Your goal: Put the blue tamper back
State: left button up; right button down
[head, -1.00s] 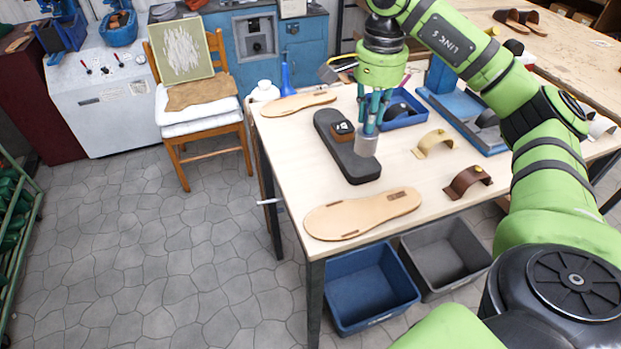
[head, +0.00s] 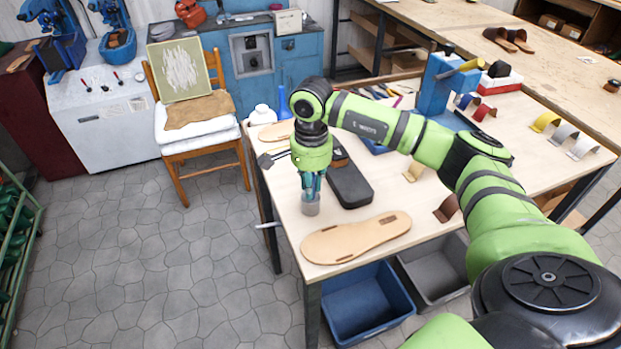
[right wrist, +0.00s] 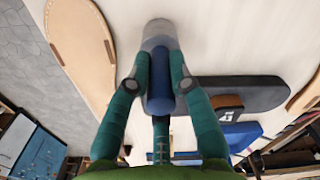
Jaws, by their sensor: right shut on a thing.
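The blue tamper has a blue handle (right wrist: 159,82) and a grey metal cylinder foot, which also shows in the head view (head: 311,207). My right gripper (head: 311,183) is shut on the handle, with one finger on each side in the right wrist view (right wrist: 160,72). The tamper points foot down over the left side of the light wooden table (head: 285,205), left of the dark sole block and behind the front tan insole. I cannot tell whether its foot touches the tabletop. My left gripper is not in view.
The tan insole (head: 355,238) lies at the table's front. The dark sole block (head: 350,187) is right of the tamper. A brown strap (head: 447,209) and a blue press (head: 434,85) stand farther right. Blue (head: 365,305) and grey (head: 437,268) bins sit below.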

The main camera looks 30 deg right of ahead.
jog(key=shift+f+b, duration=0.2)
jog(key=shift+b, duration=0.1)
jog(key=c, duration=1.1)
grip_release()
jog(key=shift+r, duration=0.15)
jog(key=shift+r+p, duration=0.2)
jog(key=shift+p, duration=0.1)
notch_tip(320, 180, up, 11)
jog(key=b, duration=0.3)
jog(key=shift+f, duration=0.15)
jog(key=shift+r, duration=0.55)
